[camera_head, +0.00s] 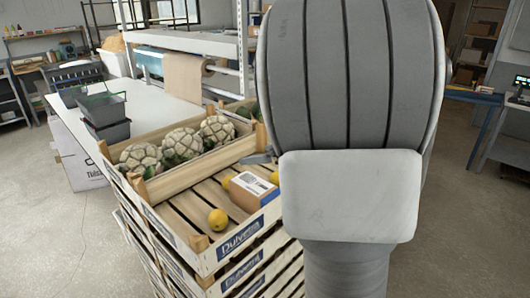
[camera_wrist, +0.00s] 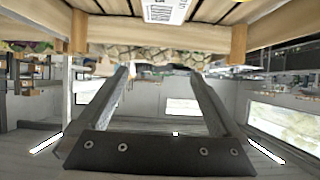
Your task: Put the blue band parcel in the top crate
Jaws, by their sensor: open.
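The blue band parcel (camera_head: 250,192) is a small brown box with a white label and a blue strip along its side. In the head view it lies tilted on the slats of the top crate (camera_head: 174,229), a pale wooden crate on a stack. Its label also shows at the top edge of the wrist view (camera_wrist: 166,10). My gripper (camera_wrist: 160,72) is open, with nothing between its fingers; the parcel lies apart from them. My arm hides most of the gripper and the crate's right side in the head view.
A lemon (camera_head: 218,220) sits near the crate's front corner; another (camera_head: 275,178) is beside the parcel. Netted round produce (camera_head: 183,145) fills the rear section. A white table (camera_head: 160,105) with grey bins (camera_head: 103,110) stands behind.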

